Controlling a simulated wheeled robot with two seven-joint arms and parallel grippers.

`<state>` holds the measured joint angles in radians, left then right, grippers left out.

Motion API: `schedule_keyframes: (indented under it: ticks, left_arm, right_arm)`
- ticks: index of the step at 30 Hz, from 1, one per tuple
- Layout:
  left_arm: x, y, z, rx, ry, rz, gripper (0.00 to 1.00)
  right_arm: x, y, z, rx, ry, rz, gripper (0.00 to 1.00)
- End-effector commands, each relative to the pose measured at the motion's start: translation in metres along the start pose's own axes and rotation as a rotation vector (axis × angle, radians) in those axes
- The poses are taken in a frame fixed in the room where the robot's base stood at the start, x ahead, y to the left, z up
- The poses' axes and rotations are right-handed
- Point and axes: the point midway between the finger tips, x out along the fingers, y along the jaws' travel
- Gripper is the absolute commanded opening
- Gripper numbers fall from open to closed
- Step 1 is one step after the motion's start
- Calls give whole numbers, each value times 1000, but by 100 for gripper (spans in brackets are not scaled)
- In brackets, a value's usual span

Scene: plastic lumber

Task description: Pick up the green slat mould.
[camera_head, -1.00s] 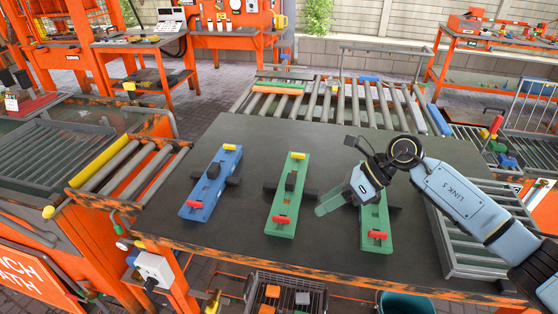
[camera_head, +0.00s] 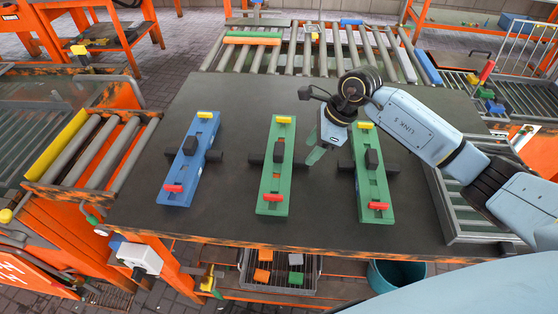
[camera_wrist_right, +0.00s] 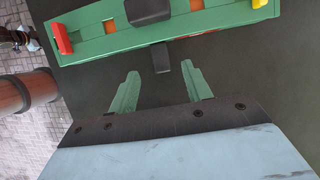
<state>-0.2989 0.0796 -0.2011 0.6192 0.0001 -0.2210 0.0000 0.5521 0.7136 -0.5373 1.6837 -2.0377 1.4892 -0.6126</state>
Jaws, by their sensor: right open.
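Two green slat moulds lie on the dark table in the head view: a middle one (camera_head: 273,188) and a right one (camera_head: 378,190). Each has a yellow block at its far end, a red handle at its near end and a dark block and bars at mid-length. My right gripper (camera_head: 316,156) has green fingers and is open and empty between the two moulds. In the right wrist view, a green mould, apparently the middle one (camera_wrist_right: 95,45), lies beyond the open fingertips (camera_wrist_right: 165,82), not between them. Its dark side bar points toward the gap. My left gripper is not in view.
A blue slat mould (camera_head: 190,165) lies left of the green ones. A roller rack (camera_head: 88,150) stands at the table's left, a grey grate (camera_head: 470,205) at its right, and rollers (camera_head: 330,50) behind. The table's front middle (camera_head: 300,228) is clear.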

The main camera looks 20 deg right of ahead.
Motion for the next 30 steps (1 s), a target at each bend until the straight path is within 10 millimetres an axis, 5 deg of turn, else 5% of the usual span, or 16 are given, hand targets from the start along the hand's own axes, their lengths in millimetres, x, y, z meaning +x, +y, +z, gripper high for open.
schedule_keyframes:
  ticks: [9,18,30]
  left_arm:
    - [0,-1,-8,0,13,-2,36]
    - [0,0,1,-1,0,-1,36]
    - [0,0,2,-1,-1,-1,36]
  right_arm:
    - [44,0,-2,2,-2,3,49]
    - [48,0,-2,1,-1,0,48]
    - [48,0,-2,1,-1,1,0]
